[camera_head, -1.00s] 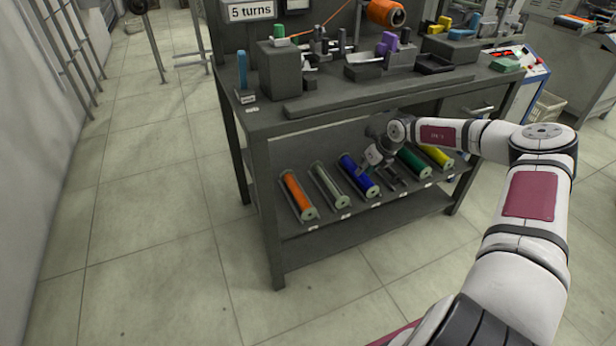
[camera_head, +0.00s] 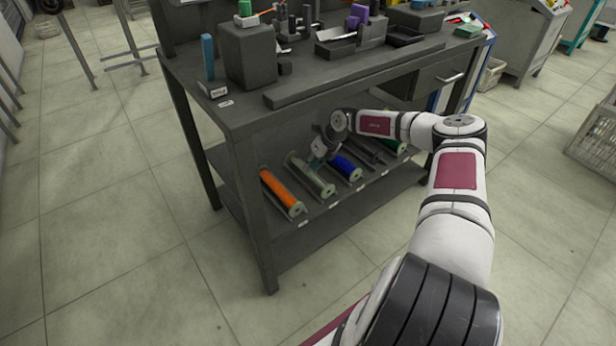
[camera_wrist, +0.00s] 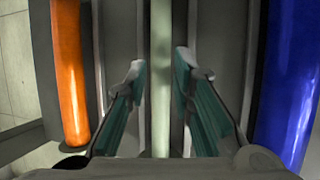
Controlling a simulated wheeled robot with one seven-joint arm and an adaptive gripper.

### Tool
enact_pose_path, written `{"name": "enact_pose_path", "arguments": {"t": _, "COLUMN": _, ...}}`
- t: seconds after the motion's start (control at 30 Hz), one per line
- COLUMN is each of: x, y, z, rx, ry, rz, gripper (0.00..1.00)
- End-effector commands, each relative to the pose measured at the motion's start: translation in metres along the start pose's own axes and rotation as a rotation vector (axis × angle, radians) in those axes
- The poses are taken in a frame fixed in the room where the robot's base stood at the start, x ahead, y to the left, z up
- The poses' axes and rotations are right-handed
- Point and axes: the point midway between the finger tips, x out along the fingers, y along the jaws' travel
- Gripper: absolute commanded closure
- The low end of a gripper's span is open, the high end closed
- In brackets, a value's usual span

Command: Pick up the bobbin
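Several bobbins lie in a row on the sloped rack under the bench: an orange one (camera_head: 281,190), a pale grey-green one (camera_head: 312,178), a blue one (camera_head: 346,168) and a dark green one (camera_head: 391,146). My gripper (camera_head: 318,161) is over the pale bobbin, pointing down. In the wrist view my gripper (camera_wrist: 158,78) is open. Its two fingers stand either side of the narrow pale bobbin (camera_wrist: 160,110), with gaps showing on both sides. The orange bobbin (camera_wrist: 70,75) is to the left and the blue bobbin (camera_wrist: 293,80) to the right. Contact is not visible.
The dark bench top (camera_head: 245,112) with blocks and trays overhangs the rack. Bench legs (camera_head: 250,215) frame the front. Tiled floor (camera_head: 110,215) is clear to the left. A crate (camera_head: 598,135) stands at the right.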

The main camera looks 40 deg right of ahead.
Motion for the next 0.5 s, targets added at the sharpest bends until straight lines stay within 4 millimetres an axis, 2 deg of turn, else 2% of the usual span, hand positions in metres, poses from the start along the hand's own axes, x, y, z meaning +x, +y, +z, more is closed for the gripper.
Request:
{"name": "enact_pose_path", "arguments": {"t": 0.03, "x": 0.011, "y": 0.0, "z": -0.001, "rx": 0.0, "ry": 0.0, "rz": 0.002, "gripper": 0.77}}
{"name": "enact_pose_path", "arguments": {"t": 0.2, "x": 0.032, "y": -0.001, "z": -0.001, "rx": 0.0, "ry": -0.001, "rz": 0.001, "gripper": 0.77}}
{"name": "enact_pose_path", "arguments": {"t": 0.47, "x": 0.033, "y": -0.001, "z": 0.0, "rx": 0.0, "ry": -0.001, "rz": 0.0, "gripper": 0.77}}
{"name": "enact_pose_path", "arguments": {"t": 0.5, "x": 0.033, "y": 0.0, "z": 0.0, "rx": 0.0, "ry": -0.001, "rz": 0.0, "gripper": 0.86}}
